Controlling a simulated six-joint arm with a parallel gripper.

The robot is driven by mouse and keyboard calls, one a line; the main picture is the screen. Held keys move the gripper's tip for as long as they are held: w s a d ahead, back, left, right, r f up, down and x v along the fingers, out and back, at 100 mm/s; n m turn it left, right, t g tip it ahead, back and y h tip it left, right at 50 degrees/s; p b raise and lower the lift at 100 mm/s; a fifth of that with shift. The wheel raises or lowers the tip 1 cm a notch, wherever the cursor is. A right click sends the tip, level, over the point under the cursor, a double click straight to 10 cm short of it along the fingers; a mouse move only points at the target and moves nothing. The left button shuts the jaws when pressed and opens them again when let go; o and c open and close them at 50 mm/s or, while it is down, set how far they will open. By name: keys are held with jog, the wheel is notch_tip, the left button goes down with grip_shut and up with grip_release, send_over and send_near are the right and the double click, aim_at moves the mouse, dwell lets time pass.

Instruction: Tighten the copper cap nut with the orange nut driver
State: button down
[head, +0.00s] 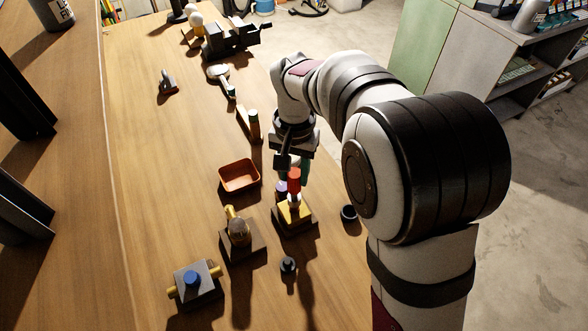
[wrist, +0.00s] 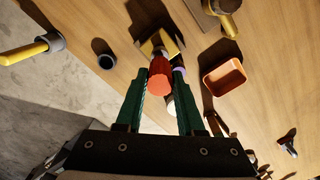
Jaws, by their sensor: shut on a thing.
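My gripper (head: 292,162) points down at the work area, its two green fingers shut around the red-orange handle of the nut driver (head: 294,181). The handle also shows between the fingertips in the wrist view (wrist: 159,76). The driver stands roughly upright over a brass-yellow fitting (head: 304,214) on a dark base block. The fitting also shows beyond the handle in the wrist view (wrist: 149,47). The copper cap nut cannot be made out; the driver and fingers cover that spot. I cannot tell whether the driver's socket is seated on it.
An orange tray (head: 239,176) lies left of the fitting. A brass valve block (head: 240,236) and a blue-knobbed block (head: 193,281) stand nearby. A small black knob (head: 288,265) and a black ring (head: 348,213) sit near the table edge. The table's left side is mostly clear.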

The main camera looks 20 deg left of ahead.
jog(key=shift+f, duration=0.3)
jog(key=shift+f, duration=0.8)
jog(key=shift+f, duration=0.2)
jog(key=shift+m, duration=0.9)
jog(key=shift+r, duration=2.65)
